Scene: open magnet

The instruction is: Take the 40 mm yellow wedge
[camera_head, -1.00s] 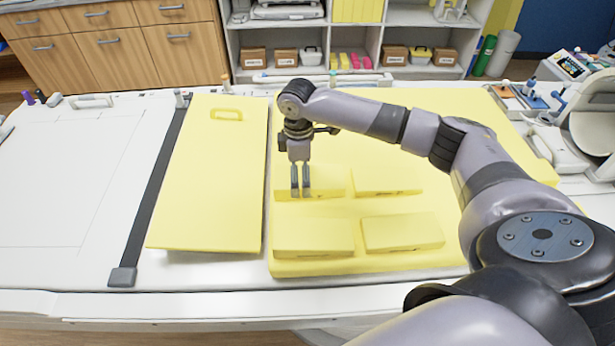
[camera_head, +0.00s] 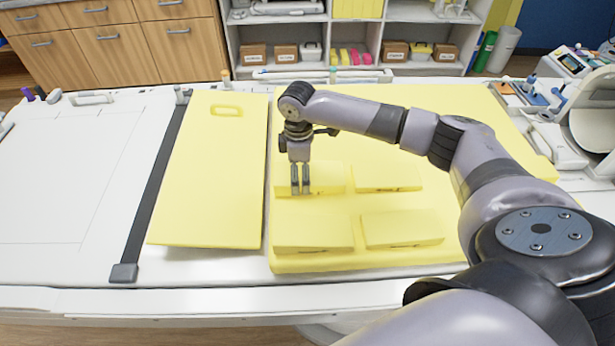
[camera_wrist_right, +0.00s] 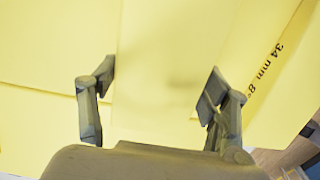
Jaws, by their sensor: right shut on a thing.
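Several yellow wedges lie on a yellow padded board (camera_head: 440,105) on the table. My right gripper (camera_head: 301,193) points down at the back left wedge (camera_head: 328,178) and is shut on it. In the right wrist view the two fingers (camera_wrist_right: 155,105) stand on either side of a yellow block (camera_wrist_right: 170,60). The print "34 mm 8°" shows on yellow material right of the fingers; no 40 mm print is readable. The other wedges are back right (camera_head: 388,178), front left (camera_head: 313,235) and front right (camera_head: 403,229). My left gripper is out of view.
A flat yellow panel (camera_head: 210,170) with a handle cutout lies left of the board. A black strap (camera_head: 155,190) runs beside it. The white table surface (camera_head: 65,190) at far left is mostly clear. Small devices stand at the right edge.

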